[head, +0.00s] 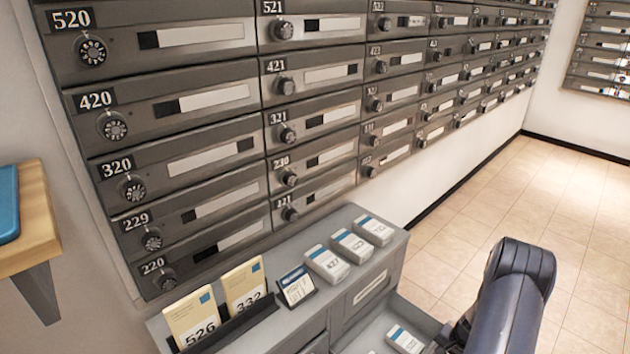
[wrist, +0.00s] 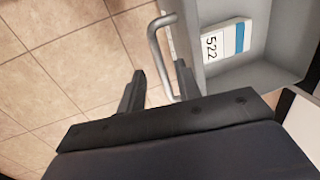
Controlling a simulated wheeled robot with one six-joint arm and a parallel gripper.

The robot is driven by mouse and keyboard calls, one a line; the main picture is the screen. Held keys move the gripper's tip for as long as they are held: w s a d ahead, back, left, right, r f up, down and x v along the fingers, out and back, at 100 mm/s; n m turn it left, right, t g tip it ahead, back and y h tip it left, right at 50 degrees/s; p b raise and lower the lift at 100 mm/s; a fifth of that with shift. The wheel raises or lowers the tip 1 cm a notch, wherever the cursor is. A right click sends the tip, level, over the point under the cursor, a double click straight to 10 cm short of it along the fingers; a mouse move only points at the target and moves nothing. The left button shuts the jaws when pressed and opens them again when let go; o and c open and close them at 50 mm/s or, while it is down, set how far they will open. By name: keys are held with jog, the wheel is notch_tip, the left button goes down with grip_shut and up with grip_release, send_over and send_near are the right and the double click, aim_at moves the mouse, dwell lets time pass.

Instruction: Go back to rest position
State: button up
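My gripper (wrist: 160,67) is open in the wrist view, with its two dark fingers apart. The metal bar handle (wrist: 155,42) of a drawer lies in front of and partly between the fingers; I cannot tell if they touch it. The grey drawer (wrist: 265,75) is pulled open and holds a white and blue box labelled 522 (wrist: 225,42). In the head view my dark arm link (head: 515,290) stands at the lower right, beside the open drawer (head: 358,340). My gripper is hidden there.
A wall of grey numbered mailboxes (head: 205,150) fills the left and back. A grey cabinet (head: 345,218) bears yellow envelopes (head: 192,318), a small card (head: 297,286) and white boxes (head: 327,264). A wooden shelf (head: 38,215) juts out at left. The tiled floor (head: 500,215) at right is clear.

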jog(key=f, duration=0.2)
jog(key=shift+w+a+f+b, duration=0.15)
jog(key=shift+w+f+b, duration=0.05)
jog(key=shift+f+b, duration=0.15)
jog(key=shift+w+r, duration=0.1)
jog(key=shift+a, duration=0.1)
